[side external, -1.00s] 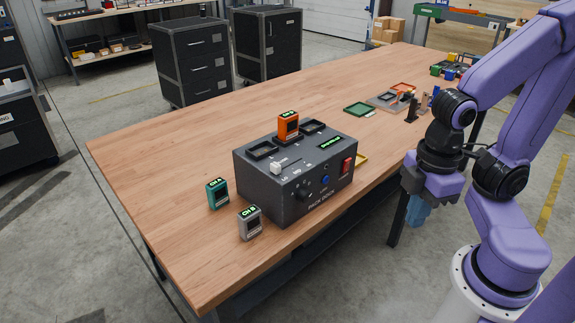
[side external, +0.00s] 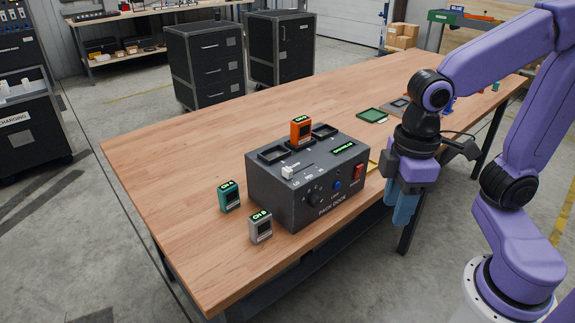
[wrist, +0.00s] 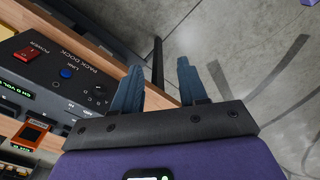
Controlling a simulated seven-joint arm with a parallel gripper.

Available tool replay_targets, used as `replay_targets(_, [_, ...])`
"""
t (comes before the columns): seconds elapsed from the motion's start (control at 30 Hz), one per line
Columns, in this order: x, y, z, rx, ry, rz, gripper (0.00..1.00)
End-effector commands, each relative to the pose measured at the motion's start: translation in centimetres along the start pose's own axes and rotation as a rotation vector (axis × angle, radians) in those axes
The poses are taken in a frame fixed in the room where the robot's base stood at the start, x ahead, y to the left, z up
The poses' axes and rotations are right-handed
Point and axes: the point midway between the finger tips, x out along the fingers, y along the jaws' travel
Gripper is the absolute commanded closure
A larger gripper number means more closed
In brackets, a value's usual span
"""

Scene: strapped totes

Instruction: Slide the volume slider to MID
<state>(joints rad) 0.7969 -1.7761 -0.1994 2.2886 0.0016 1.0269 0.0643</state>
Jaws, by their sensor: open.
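The dark grey pack dock (side external: 270,189) sits on the wooden table. Its white slider knob (side external: 288,172) stands at the left end of its slot on the top face, by the LO mark. MID and HI marks lie further right along the slot. My gripper (side external: 402,212) hangs at the table's front edge, right of the dock and apart from it, with blue fingers pointing down. In the wrist view my gripper (wrist: 158,82) is open and empty, and the dock (wrist: 50,80) shows at the left. The slider is not clear in the wrist view.
An orange pack (side external: 301,131) stands in a dock bay. A teal pack (side external: 229,196) and a grey pack (side external: 260,226) stand left of the dock. The dock has a red power switch (side external: 359,171), blue button (side external: 337,184) and black knob (side external: 315,198). The table's left part is clear.

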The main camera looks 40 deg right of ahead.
Motion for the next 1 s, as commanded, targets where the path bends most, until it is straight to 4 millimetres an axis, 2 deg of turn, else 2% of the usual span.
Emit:
replay_targets(0.03, [-0.9,0.9,-1.9,0.056,0.000,0.001,0.57])
replay_targets(0.2, [-3.6,4.1,-7.2,0.242,-0.005,0.005,0.57])
replay_targets(0.5, [-7.8,11.5,-14.4,0.571,-0.016,0.010,0.57])
replay_targets(0.63, [-9.3,14.9,-16.5,0.707,-0.019,0.012,0.57])
replay_targets(0.8, [-10.8,18.4,-17.8,0.845,-0.021,0.014,0.57])
replay_targets(1.0, [-11.3,20.1,-18.1,0.913,-0.024,0.014,0.57])
